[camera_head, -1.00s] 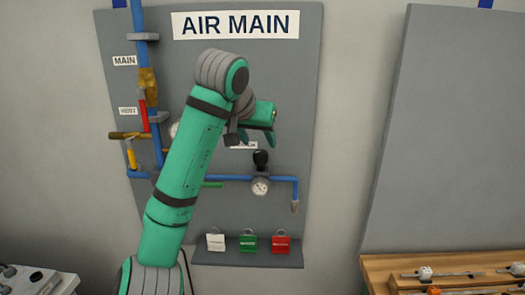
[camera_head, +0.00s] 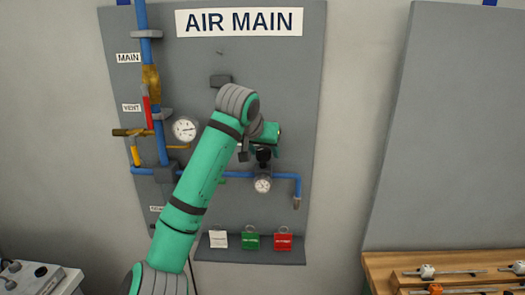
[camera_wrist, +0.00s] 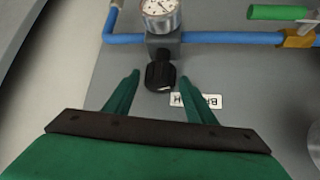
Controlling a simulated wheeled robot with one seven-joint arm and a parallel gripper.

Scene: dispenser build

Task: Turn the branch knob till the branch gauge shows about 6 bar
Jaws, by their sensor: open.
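The black branch knob (camera_head: 263,155) sits on a grey regulator on the blue branch pipe, just above the round white branch gauge (camera_head: 263,185). In the wrist view the knob (camera_wrist: 160,74) points toward me, with the gauge (camera_wrist: 160,12) beyond it, cut by the top edge. The gauge's reading is too small to tell. My gripper (camera_wrist: 160,80) is open, its two green fingers on either side of the knob with gaps showing. I cannot tell whether the tips reach the knob's depth. In the head view my gripper (camera_head: 264,142) is just above the knob.
A larger gauge (camera_head: 186,129) and a red vent lever (camera_head: 147,113) are left of my arm. A green handle (camera_wrist: 280,12) lies along the pipe in the wrist view. Green (camera_head: 251,239) and red (camera_head: 283,240) tags hang below. A white label (camera_wrist: 205,100) is partly hidden by a finger.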

